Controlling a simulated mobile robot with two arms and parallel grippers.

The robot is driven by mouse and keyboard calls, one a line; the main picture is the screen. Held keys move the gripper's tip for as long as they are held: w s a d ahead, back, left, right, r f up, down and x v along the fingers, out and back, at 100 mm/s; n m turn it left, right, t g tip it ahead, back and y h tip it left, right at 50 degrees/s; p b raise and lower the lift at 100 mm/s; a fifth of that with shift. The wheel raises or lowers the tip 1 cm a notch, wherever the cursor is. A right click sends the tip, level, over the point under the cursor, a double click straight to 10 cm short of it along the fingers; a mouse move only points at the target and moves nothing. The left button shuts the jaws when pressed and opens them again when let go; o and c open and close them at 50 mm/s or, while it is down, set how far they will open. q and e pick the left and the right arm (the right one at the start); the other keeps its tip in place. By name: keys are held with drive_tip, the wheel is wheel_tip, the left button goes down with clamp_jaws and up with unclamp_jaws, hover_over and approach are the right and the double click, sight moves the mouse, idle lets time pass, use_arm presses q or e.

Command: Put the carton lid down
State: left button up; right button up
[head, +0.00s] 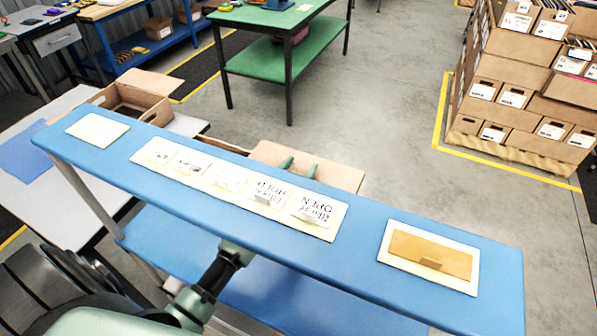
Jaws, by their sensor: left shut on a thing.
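A flat brown cardboard panel, which looks like the carton lid (338,174), shows just beyond the far edge of the blue shelf. My left gripper (299,167) reaches under the shelf. Only its two green fingertips show at the panel, and it is shut on the lid. The shelf hides the rest of the gripper and the lower part of the lid. A strip of brown cardboard (222,144) shows left of the lid; I cannot tell whether it is the same carton. My right gripper is not in view.
The long blue shelf (362,222) crosses in front, carrying white cards and an orange-brown panel (425,252) on a white mat. An open brown carton (152,106) stands on the pale table at left. A green table (285,62) and stacked cartons (535,100) stand beyond; floor between is clear.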

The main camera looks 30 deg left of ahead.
use_arm(q)
drive_tip(key=shift+f, duration=0.9)
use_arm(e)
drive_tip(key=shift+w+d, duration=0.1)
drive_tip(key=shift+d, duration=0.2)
use_arm(q)
drive_tip(key=shift+f+b, duration=0.4)
drive_tip(key=shift+f, duration=0.2)
drive_tip(key=o, duration=1.4)
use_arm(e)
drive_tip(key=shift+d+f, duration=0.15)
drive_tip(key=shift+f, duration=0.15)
use_arm(q)
drive_tip(key=shift+r, duration=0.15)
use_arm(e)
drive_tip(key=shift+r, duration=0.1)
